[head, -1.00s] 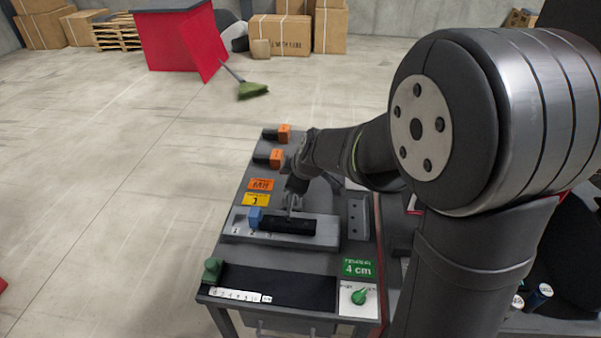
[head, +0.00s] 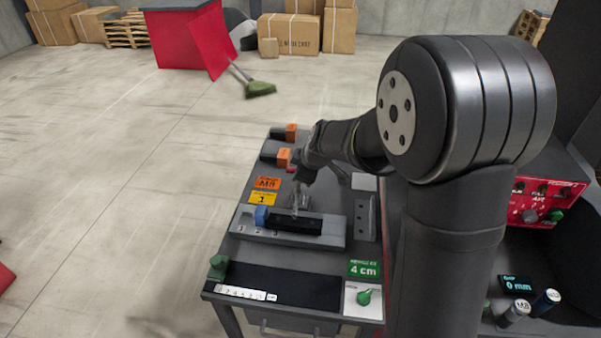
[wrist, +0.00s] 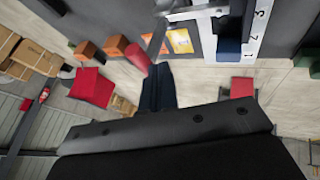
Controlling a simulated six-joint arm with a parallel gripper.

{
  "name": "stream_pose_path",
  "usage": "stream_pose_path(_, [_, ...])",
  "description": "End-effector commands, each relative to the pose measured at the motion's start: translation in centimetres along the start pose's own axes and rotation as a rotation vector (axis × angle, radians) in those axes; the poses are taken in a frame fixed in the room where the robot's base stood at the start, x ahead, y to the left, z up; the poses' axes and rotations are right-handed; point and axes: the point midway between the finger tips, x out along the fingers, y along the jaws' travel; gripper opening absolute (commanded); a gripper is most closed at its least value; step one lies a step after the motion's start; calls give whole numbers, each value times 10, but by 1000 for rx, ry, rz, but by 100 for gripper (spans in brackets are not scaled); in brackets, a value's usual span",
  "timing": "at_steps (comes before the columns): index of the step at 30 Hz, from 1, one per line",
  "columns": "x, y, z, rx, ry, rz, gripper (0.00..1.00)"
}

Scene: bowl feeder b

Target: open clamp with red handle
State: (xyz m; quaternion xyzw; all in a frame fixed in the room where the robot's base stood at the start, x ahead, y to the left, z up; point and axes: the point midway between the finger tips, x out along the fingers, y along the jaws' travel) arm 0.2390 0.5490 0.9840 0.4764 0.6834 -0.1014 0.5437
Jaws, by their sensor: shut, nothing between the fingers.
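The red handle (wrist: 136,58) of the clamp shows in the wrist view as a rounded red grip beside a grey metal bar (wrist: 155,38). In the head view only a small red spot of the handle (head: 291,170) shows, close to my gripper. My gripper (head: 303,180) is shut and empty, above the bench just behind the grey numbered fixture. A grey metal clamp part (head: 299,203) stands at that fixture, below my gripper. My wrist partly hides the clamp in the head view, so whether it is open or closed is unclear.
The numbered fixture (head: 331,232) carries a blue block (head: 262,216) and a black bar. Orange blocks (head: 284,157) stand at the bench's far left. A green knob (head: 363,297) and a green 4 cm sign are at the front right. A red control panel (head: 545,200) stands at the right.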

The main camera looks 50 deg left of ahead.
Motion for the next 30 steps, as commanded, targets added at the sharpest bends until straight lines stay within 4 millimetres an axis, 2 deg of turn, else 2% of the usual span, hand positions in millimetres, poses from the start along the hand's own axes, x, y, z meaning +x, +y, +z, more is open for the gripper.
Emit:
stream_pose_path(11, [7, 22, -1, 60, -27, -152, 0])
stream_pose_path(23, [30, 59, 1, 189, -89, -493, 0])
stream_pose_path(30, [47, 76, 5, 187, -89, -489, 0])
